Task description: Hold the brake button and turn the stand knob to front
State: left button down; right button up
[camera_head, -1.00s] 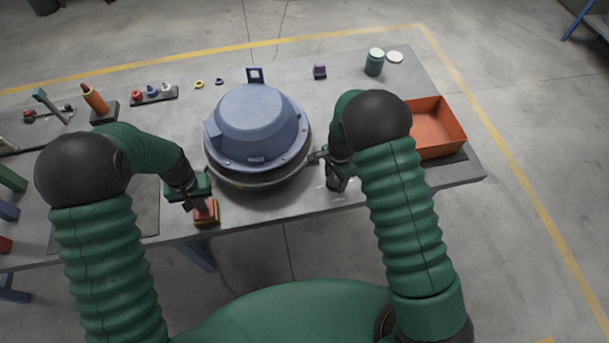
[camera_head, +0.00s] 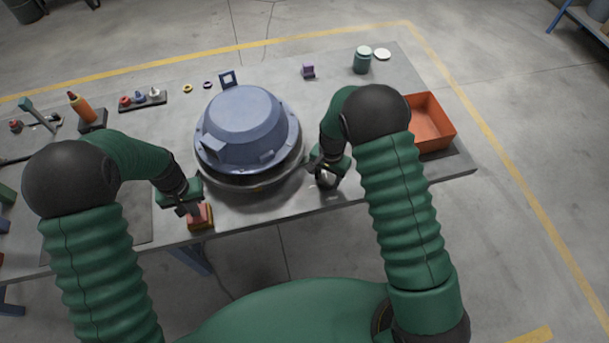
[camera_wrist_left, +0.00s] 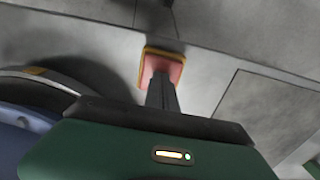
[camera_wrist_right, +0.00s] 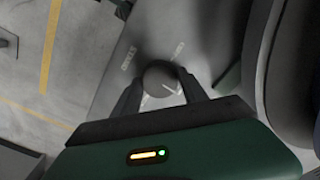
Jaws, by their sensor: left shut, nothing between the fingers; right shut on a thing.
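The brake button (camera_head: 204,212), red on a yellow base, sits at the table's front edge. My left gripper (camera_head: 189,209) is shut and empty, its fingertips down on or just over the button. The left wrist view shows the closed fingers covering part of the red top (camera_wrist_left: 174,69). The stand knob (camera_head: 327,181), round and grey, is right of the round stand (camera_head: 250,185). My right gripper (camera_head: 318,172) is shut on it.
A blue hood (camera_head: 243,125) sits on the stand between my arms. An orange bin (camera_head: 430,125) stands at the right, with a green jar (camera_head: 362,62) behind. A bottle (camera_head: 83,108) and a small rack (camera_head: 142,101) stand at the back left.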

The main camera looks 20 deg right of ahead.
pick_arm(q)
jog(key=shift+s+f, duration=0.15)
jog(key=shift+s, duration=0.05)
pick_arm(e)
jog(key=o, duration=1.4)
jog(key=shift+c, duration=0.2)
notch_tip(320, 180, up, 12)
notch_tip(320, 180, up, 6)
jog(key=p, duration=0.6)
send_over(327, 179)
pick_arm(q)
jog(key=r, duration=0.7)
jog(key=shift+w+r, duration=0.15)
jog(key=shift+w, duration=0.05)
pick_arm(e)
jog(key=shift+f, duration=0.1)
